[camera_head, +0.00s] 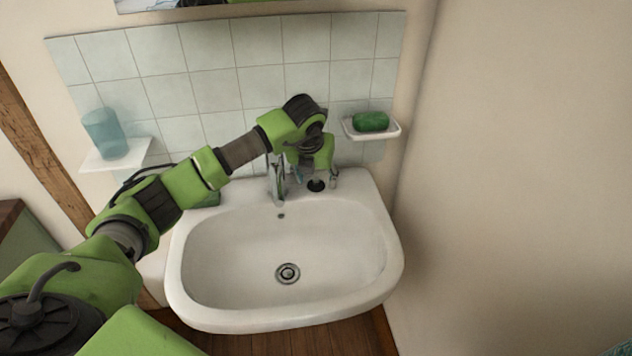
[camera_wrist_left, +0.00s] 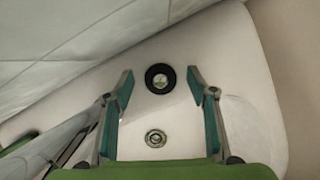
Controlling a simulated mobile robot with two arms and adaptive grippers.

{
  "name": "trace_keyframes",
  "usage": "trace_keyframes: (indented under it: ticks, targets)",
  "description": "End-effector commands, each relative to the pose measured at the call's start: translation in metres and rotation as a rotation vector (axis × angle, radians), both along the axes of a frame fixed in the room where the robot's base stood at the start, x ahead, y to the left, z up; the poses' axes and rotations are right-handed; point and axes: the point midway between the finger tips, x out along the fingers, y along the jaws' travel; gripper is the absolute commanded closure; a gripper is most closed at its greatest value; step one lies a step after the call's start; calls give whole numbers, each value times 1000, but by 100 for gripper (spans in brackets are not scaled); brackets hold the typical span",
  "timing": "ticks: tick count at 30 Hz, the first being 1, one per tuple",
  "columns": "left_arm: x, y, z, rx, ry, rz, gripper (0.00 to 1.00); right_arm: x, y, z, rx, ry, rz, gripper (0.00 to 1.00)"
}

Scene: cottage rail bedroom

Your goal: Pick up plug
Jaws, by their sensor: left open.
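The plug (camera_head: 316,186) is a small black disc on the back rim of the white washbasin, right of the tap. In the left wrist view it is a black ring with a pale metallic centre (camera_wrist_left: 160,78). My left gripper (camera_head: 316,178) points down over it. In the left wrist view the open teal-lined fingers (camera_wrist_left: 159,80) stand on either side of the plug, with a gap to it on both sides. Whether the fingertips reach the rim's height is unclear. My right gripper is not in view.
The chrome tap (camera_head: 276,182) stands close left of the gripper. A soap dish (camera_head: 392,131) with green soap (camera_head: 371,121) is on the wall at right. A blue cup (camera_head: 103,133) is on a small shelf at left. The basin bowl (camera_head: 230,240) is empty.

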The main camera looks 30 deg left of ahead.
Motion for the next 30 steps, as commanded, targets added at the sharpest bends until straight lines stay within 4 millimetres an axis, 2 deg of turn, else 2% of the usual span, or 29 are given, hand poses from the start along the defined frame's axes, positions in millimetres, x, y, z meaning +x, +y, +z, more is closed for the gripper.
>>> trace_keyframes:
  ticks: [6,7,11,12,23,26,30]
  targets:
    - [1,0,-2,0,-1,-1,48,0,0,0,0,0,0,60]
    - [1,0,-2,0,-1,-1,51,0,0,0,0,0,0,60]
    - [1,0,-2,1,-1,-1,84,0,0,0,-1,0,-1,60]
    - [1,0,-2,0,-1,-1,88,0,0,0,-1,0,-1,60]
    - [1,0,2,0,-2,0,88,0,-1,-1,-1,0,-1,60]
    - [2,0,12,0,-5,0,88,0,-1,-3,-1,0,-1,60]
    - [2,0,40,0,-7,-1,88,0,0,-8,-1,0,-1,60]
